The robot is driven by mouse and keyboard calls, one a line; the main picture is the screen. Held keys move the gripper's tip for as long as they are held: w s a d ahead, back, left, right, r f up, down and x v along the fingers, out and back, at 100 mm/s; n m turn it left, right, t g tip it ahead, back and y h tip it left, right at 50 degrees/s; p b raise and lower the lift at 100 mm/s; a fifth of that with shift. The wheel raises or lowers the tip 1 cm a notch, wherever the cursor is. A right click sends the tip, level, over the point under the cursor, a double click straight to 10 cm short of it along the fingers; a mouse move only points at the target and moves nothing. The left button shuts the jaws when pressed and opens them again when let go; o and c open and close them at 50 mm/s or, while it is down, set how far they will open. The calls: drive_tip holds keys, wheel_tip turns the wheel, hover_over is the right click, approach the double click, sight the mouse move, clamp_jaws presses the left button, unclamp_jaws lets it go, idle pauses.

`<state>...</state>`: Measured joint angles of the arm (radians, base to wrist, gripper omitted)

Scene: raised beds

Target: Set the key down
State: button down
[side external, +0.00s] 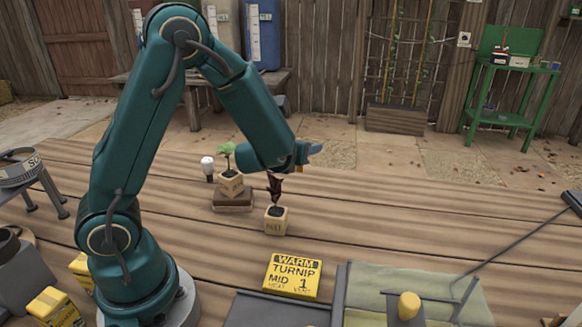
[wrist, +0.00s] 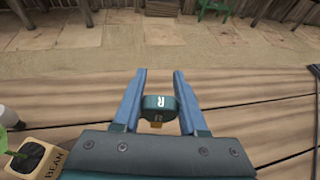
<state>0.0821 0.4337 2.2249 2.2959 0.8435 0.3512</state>
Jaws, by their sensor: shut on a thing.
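The key (wrist: 158,103) has a teal head marked with a white R, with a small orange-brown part below it. It sits between the two blue fingers of my gripper (wrist: 160,100) in the wrist view. My gripper (side external: 314,149) is shut on it, above the wooden table.
A pot with a dark wilted plant (side external: 276,221) stands just below my gripper. A yellow sign (side external: 292,276) lies in front.

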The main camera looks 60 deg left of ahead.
drive_tip(key=w+d+f+m+t+h, duration=0.1)
drive_tip(key=d+m+h, duration=0.25)
drive_tip(key=d, duration=0.75)
drive_tip(key=w+d+f+m+t+h, duration=0.1)
drive_tip(key=d+f+m+h, duration=0.2)
drive_tip(key=d, duration=0.8)
drive_tip(key=shift+h, duration=0.45)
drive_tip(key=shift+s+a+f, duration=0.15)
drive_tip(key=shift+f, duration=1.4)
drive_tip(key=shift+s+a+f, duration=0.1)
drive_tip(key=shift+f, duration=1.45)
drive_tip(key=shift+f, duration=0.1)
drive_tip(key=shift+c, duration=2.2)
unclamp_jaws()
drive_tip(key=shift+s+r, duration=0.2)
drive_tip(key=shift+v, duration=3.6)
